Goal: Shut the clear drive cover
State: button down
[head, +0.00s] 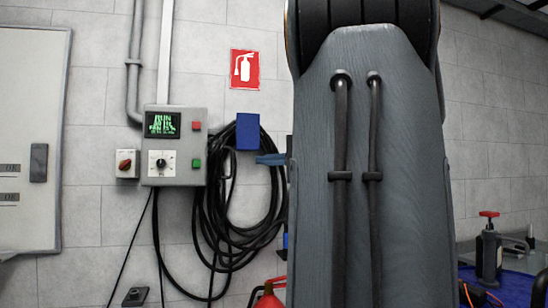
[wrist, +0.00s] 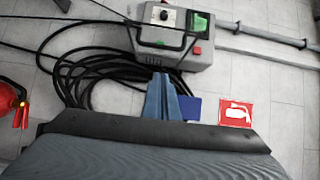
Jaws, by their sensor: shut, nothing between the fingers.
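I cannot make out the clear drive cover in either view. In the head view my arm fills the middle right and could hide what lies behind it. My gripper (head: 268,159) shows there only as a blue-grey finger end poking out left of the arm. In the wrist view, which looks upside down, the narrow blue fingers of my gripper (wrist: 161,82) are together, with nothing between them. They appear in front of the coiled black cable and below the control box in that picture.
A grey control box (head: 174,172) with a green display hangs on the wall. A coiled black cable (head: 212,222) hangs from a blue holder (head: 247,131). A red extinguisher (wrist: 9,103) shows at the wrist view's left. A blue mat with tools lies at the head view's right.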

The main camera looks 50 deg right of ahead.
aim_at(219, 163)
jog(key=w+a+p, duration=0.2)
jog(key=w+a, duration=0.1)
jog(key=w, duration=0.3)
jog(key=shift+w+a, duration=0.15)
jog(key=shift+w, duration=0.05)
jog(key=shift+f, duration=0.1)
